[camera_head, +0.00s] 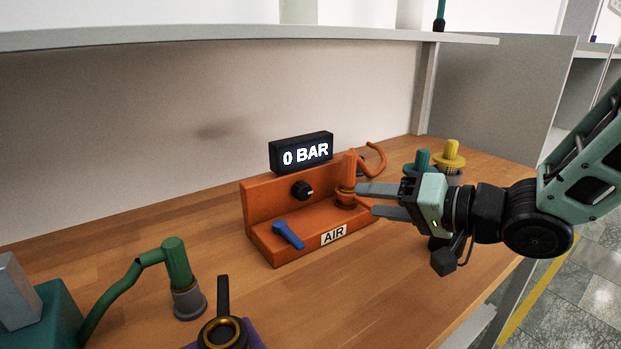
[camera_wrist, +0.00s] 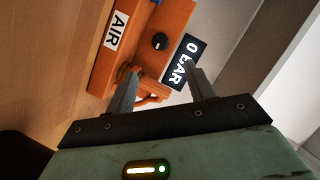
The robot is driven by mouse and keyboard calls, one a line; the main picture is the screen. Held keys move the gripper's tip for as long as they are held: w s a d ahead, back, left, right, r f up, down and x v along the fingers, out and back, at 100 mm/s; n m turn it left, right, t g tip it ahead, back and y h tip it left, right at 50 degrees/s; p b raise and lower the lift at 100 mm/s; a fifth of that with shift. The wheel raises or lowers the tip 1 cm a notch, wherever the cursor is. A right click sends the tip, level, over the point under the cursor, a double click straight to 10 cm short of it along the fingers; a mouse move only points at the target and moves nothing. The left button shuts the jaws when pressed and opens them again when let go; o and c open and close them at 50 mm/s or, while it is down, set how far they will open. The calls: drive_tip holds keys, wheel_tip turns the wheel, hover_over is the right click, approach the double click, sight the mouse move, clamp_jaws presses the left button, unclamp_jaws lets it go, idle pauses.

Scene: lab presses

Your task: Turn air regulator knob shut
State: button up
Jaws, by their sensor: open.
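The orange air unit (camera_head: 262,232) stands on the wooden bench with an "AIR" label on its front. Its black regulator knob (camera_head: 302,190) with a white mark sits on the upright face, and also shows in the wrist view (camera_wrist: 159,41). The display (camera_head: 301,152) above reads "0 BAR". A blue lever (camera_head: 288,234) is on the lower front part. An orange hose plug (camera_head: 347,178) stands upright on the unit's right end. My gripper (camera_head: 370,200) is open, its fingers pointing left beside the orange plug, right of the knob. In the wrist view the fingers (camera_wrist: 158,82) are apart, with nothing clearly held.
A green hose connector (camera_head: 178,280) and a black-handled fitting (camera_head: 223,325) stand at the front left. Teal (camera_head: 423,161) and yellow (camera_head: 449,155) fittings stand behind my gripper. A shelf (camera_head: 200,35) runs overhead.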

sight(306, 194)
drive_tip(key=p+x, duration=0.4)
drive_tip(key=x, duration=1)
drive_tip(key=shift+w+a, duration=0.1)
drive_tip(key=shift+a, duration=0.05)
drive_tip(key=c, duration=1)
